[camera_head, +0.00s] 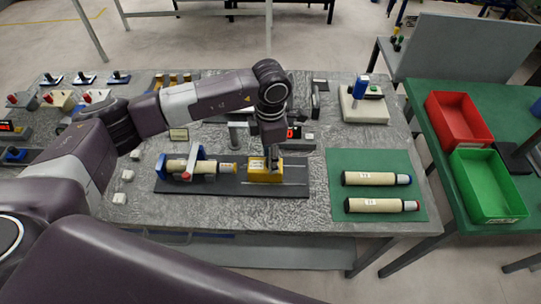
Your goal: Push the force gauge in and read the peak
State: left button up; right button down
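A yellow block (262,175), which looks like the force gauge on its slide, sits on a dark base plate (225,190) with thin rails to its right. A cream cylinder (205,167) lies in a blue-and-white clamp (192,160) on the same plate, its end facing the block with a small gap. My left gripper (273,160) reaches down from above at the block's top right. It overlaps the block in this view, so contact and finger opening cannot be made out. A small red display (293,133) is partly hidden behind the gripper; its digits are not legible. My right gripper is not in view.
Two cream cylinders (376,179) lie on a green mat (400,160) at the right. A red bin (460,118) and a green bin (487,185) stand on a side table. Switches and small devices line the left.

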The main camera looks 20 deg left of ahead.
aim_at(253, 165)
pick_arm(q)
grip_shut()
jog(key=a, duration=0.2)
jog(key=s+a+b, duration=0.1)
jog(key=a, duration=0.1)
jog(key=shift+s+a, duration=0.15)
jog(key=shift+a, duration=0.25)
grip_release()
jog(key=shift+d, duration=0.1)
notch_tip(253, 165, up, 12)
jog(key=shift+r, duration=0.1)
jog(key=shift+s, duration=0.1)
dwell(1.4)
